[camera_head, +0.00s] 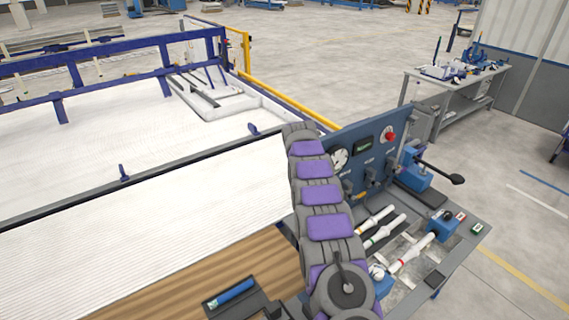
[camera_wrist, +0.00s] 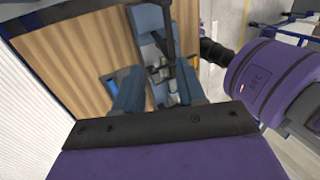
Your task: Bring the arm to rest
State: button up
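My arm (camera_head: 322,195), grey with purple panels, stretches across the middle of the head view, in front of the blue gauge panel. I cannot make out my gripper's fingers in the head view. In the wrist view my gripper (camera_wrist: 158,86) shows two blue-grey fingers apart, with nothing seen held between them. It points toward the wooden bench top (camera_wrist: 85,55) and the blue panel (camera_wrist: 148,20). A purple arm link (camera_wrist: 265,82) shows at the right of the wrist view.
White pipes (camera_head: 385,230) lie on the bench's right side, beside a blue clamp (camera_head: 442,224). A blue cylinder (camera_head: 236,291) lies in a black holder at the front. A white ribbed bed (camera_head: 150,215) lies left. A grey side table (camera_head: 455,85) stands apart at the back right.

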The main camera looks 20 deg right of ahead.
jog(key=s+a+r+m+b, duration=0.2)
jog(key=s+a+m+b, duration=0.15)
jog(key=s, duration=0.35)
jog(key=s+a+r+m+t+b, duration=0.1)
jog(key=s+a+r+m+b, duration=0.1)
jog(key=s+m+b, duration=0.35)
jog(key=s+a+r+m+b, duration=0.2)
jog(key=s+a+b, duration=0.1)
jog(key=s, duration=0.5)
jog(key=s+a+f+m+b, duration=0.1)
jog(key=s+f+m+b, duration=0.2)
jog(key=s, duration=0.6)
jog(key=s+a+f+m+t+y+b, duration=0.1)
jog(key=s+a+f+m+b, duration=0.1)
jog(key=s, duration=0.7)
jog(key=s+a+f+m+b, duration=0.1)
jog(key=s+f+m+b, duration=0.3)
jog(key=s, duration=0.5)
notch_tip(320, 180, down, 3)
jog(key=shift+a+f+m+y, duration=0.15)
jog(key=shift+a+m+y, duration=0.2)
jog(key=shift+m, duration=0.65)
